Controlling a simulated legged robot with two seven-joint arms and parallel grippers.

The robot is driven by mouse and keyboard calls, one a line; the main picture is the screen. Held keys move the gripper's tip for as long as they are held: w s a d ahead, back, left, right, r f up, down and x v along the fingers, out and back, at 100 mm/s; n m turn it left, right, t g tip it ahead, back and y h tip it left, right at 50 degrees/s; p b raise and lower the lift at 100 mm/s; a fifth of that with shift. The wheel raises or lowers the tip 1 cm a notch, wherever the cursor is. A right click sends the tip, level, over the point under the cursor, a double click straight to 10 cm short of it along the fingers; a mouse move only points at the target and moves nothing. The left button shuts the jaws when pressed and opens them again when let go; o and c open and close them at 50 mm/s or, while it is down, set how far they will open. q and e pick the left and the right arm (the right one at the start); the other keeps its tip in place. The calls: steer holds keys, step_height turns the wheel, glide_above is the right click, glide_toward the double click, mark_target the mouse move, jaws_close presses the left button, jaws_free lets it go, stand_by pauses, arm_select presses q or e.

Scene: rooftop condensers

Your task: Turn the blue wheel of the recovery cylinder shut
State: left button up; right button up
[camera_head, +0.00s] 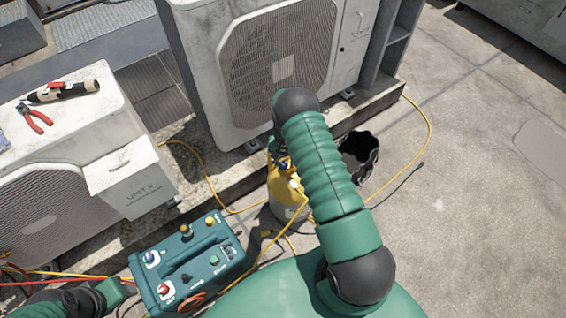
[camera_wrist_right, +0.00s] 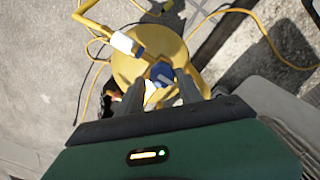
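The yellow recovery cylinder (camera_head: 287,190) stands on the roof in the middle of the head view, partly hidden by my right arm. In the right wrist view its round yellow top (camera_wrist_right: 128,66) lies just beyond the fingers. The blue wheel (camera_wrist_right: 161,72) sits on that top. My right gripper (camera_wrist_right: 160,82) is open, with its dark fingers apart and their tips close to the wheel, one toward each side. Whether they touch it is unclear. My left gripper (camera_head: 112,291) is low at the left of the head view, beside the green machine; its fingers are not clear.
The green recovery machine (camera_head: 188,262) with coloured knobs stands left of the cylinder. A yellow hose (camera_head: 430,125) loops over the roof. A black bucket (camera_head: 360,155) stands right of the cylinder. A large condenser (camera_head: 205,75) is behind. Pliers (camera_head: 35,118) lie on the left unit.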

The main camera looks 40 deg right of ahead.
mark_target(284, 164)
steer(key=shift+o, duration=0.9)
steer(key=shift+s+a+f, duration=0.1)
step_height(284, 164, up, 17)
steer(key=p, duration=0.3)
steer(key=shift+f, duration=0.15)
